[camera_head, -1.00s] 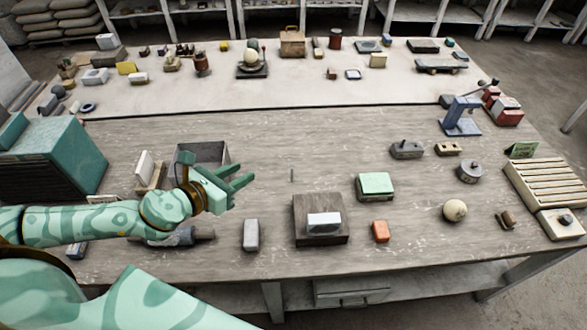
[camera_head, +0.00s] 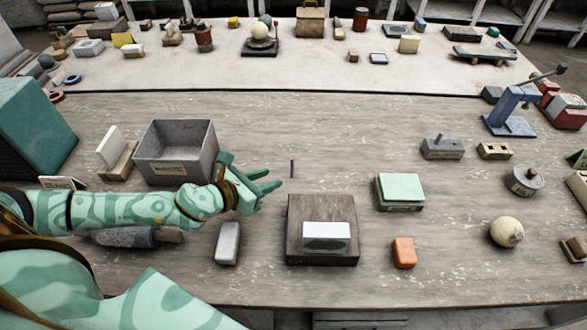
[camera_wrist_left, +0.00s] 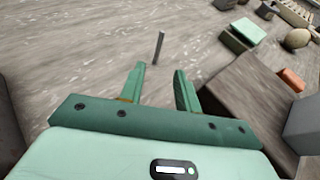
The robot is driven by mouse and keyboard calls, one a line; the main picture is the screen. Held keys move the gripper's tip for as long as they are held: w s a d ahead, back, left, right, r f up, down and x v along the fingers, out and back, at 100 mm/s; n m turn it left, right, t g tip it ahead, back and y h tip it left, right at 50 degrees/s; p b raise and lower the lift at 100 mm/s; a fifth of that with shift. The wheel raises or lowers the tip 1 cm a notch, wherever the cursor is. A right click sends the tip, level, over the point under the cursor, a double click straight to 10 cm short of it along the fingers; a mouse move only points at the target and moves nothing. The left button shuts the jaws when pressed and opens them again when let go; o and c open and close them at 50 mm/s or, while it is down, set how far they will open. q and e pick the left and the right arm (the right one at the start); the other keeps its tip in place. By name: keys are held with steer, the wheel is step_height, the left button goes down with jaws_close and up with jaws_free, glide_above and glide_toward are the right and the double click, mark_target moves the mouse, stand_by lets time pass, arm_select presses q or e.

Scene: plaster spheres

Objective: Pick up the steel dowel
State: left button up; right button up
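The steel dowel (camera_head: 292,168) is a thin dark grey rod standing upright on the worn wooden table, behind the dark wooden block. It also shows in the left wrist view (camera_wrist_left: 159,48), just beyond my fingertips. My left gripper (camera_head: 275,182) is open and empty, its two green fingers pointing right toward the dowel, a small gap short of it. In the left wrist view the open fingers (camera_wrist_left: 160,80) have the dowel slightly left of the right finger and ahead of them. My right gripper is not in view.
A grey open bin (camera_head: 177,150) stands behind my left wrist. The dark wooden block (camera_head: 296,215) with a white piece (camera_head: 326,237) sits in front of the dowel. A green-topped box (camera_head: 400,190) is to its right. Table behind the dowel is clear.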

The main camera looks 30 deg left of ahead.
mark_target(297, 173)
arm_select(q)
steer(key=b+x, duration=0.1)
steer(key=x, duration=0.5)
steer(key=shift+w+f, duration=0.1)
steer(key=shift+w, duration=0.05)
steer(key=b+x, duration=0.1)
steer(key=x, duration=0.4)
steer(key=shift+w, duration=0.25)
steer(key=shift+s+a, duration=0.1)
jaws_close()
